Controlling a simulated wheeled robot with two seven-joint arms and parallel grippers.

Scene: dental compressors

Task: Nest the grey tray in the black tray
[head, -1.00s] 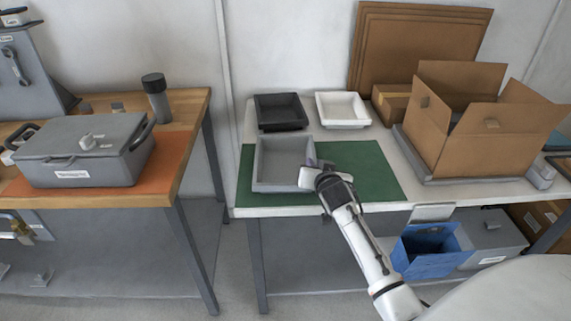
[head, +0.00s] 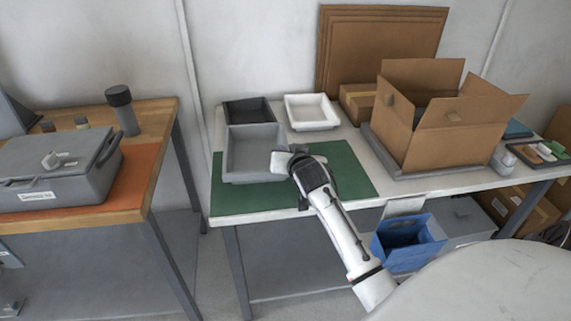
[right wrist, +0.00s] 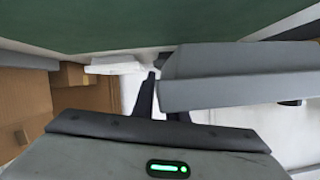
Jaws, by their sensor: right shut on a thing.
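The grey tray (head: 255,148) is a shallow open box with sloping walls, over the back left of the green mat. It looks level and seems lifted a little. It overlaps the front of the black tray (head: 240,108) in the head view. My right gripper (head: 284,161) is shut on the right wall of the grey tray. In the right wrist view, the grey tray (right wrist: 240,75) is at the right, by my fingers (right wrist: 165,98). The black tray stands behind it on the white table, its front part hidden. My left gripper is not in view.
A white tray (head: 311,110) stands right of the black tray. The green mat (head: 335,175) is bare at the right. A large open carton (head: 440,125) stands farther right. A wooden bench with a grey case (head: 62,168) is at the left, across a gap.

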